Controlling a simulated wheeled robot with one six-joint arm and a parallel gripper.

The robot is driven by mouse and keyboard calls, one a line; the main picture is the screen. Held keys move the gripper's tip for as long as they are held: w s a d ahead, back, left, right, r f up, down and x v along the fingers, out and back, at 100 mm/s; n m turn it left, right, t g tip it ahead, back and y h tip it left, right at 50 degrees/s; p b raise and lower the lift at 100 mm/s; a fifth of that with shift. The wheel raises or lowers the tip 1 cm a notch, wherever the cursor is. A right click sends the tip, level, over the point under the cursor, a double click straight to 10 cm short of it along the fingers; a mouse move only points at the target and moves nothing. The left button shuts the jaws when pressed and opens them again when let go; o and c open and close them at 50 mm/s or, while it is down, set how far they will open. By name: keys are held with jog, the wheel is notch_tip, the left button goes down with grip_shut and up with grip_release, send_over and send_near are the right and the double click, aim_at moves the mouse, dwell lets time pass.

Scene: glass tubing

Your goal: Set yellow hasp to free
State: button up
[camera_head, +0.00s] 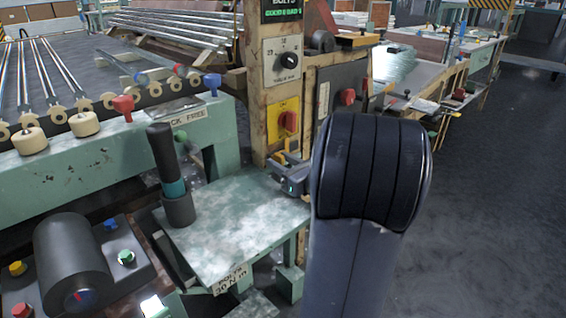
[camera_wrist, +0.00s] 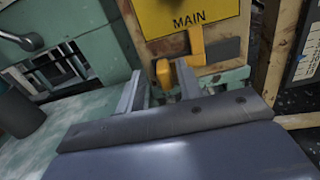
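A yellow hasp-like part (camera_wrist: 196,47) sits just below the yellow MAIN plate (camera_wrist: 185,15) in the wrist view, with a rounded yellow end (camera_wrist: 163,72) to its lower left. Yellow also shows below the plate in the head view (camera_head: 279,158), small and partly hidden. My gripper (camera_wrist: 158,80) is open, its two fingers apart with nothing held between them. The fingers point at the yellow part, and the rounded end appears in the gap between them. I cannot tell whether they touch it. In the head view my gripper (camera_head: 294,182) is low beside the wooden post, largely behind my arm.
A red knob (camera_head: 289,121) is on the yellow plate, below a grey dial panel (camera_head: 284,61). A green table (camera_head: 235,225) with a dark upright tool (camera_head: 165,150) lies left of my gripper. A label (camera_head: 188,116) ending in "CK FREE" is on the green beam. Open floor lies right.

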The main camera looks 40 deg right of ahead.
jog(key=s+p, duration=0.2)
jog(key=s, duration=0.8)
jog(key=shift+s+d+p, duration=0.4)
jog(key=shift+w, duration=0.15)
jog(key=w+b, duration=0.1)
jog(key=w, duration=0.2)
jog(key=w+b, duration=0.1)
jog(key=w, duration=0.3)
jog(key=w+b, duration=0.1)
jog(key=w, duration=0.2)
jog(key=shift+w+a, duration=0.15)
jog(key=shift+a, duration=0.25)
jog(key=shift+w+d, duration=0.2)
jog(key=shift+d, duration=0.65)
jog(key=shift+r, duration=0.1)
